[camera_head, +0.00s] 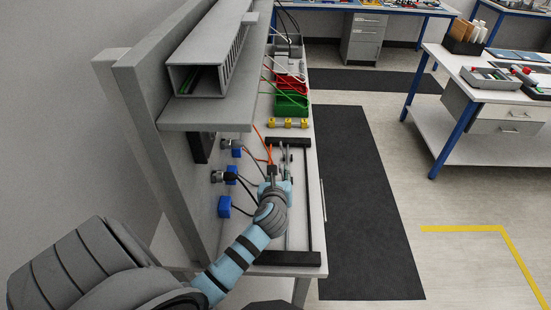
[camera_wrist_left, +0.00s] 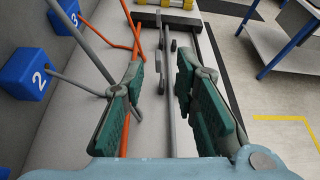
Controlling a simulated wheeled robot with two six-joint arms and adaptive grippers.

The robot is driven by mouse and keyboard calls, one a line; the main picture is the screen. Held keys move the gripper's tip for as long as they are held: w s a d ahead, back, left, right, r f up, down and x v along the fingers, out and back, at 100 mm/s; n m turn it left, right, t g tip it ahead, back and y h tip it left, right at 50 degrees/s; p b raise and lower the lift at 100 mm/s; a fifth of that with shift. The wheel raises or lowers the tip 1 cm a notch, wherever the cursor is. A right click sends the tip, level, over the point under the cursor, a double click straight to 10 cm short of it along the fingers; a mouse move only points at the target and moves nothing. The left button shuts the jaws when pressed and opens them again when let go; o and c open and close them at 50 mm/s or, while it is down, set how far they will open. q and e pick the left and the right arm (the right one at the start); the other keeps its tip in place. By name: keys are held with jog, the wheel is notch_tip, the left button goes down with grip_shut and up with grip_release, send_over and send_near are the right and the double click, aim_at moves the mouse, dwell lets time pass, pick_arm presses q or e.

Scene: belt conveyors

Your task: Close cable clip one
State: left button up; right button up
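Blue blocks stand along the panel; in the left wrist view one is marked 2 (camera_wrist_left: 25,73) and one 3 (camera_wrist_left: 62,17). The head view shows a further blue block (camera_head: 225,206) nearer me, its number unreadable. Small dark clip-like pieces (camera_wrist_left: 162,72) sit by a grey cable (camera_wrist_left: 172,115) on the bench; I cannot tell which is clip one, or whether it is open. My left gripper (camera_wrist_left: 160,76) is open above the bench, its green-padded fingers either side of the grey cable. It also shows in the head view (camera_head: 274,177). My right gripper is out of view.
An orange cable (camera_wrist_left: 137,35) passes behind the left-hand finger. A black-ended frame (camera_head: 288,142) lies on the bench. Yellow pieces (camera_head: 288,123) and green (camera_head: 291,104) and red bins stand beyond. A grey shelf (camera_head: 218,114) overhangs on the left.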

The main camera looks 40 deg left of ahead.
aim_at(280, 165)
pick_arm(q)
jog(key=b+x, duration=0.1)
jog(key=x, duration=0.7)
jog(key=shift+w+a+f, duration=0.2)
jog(key=shift+a+f, duration=0.05)
jog(key=shift+r, duration=0.1)
grip_shut()
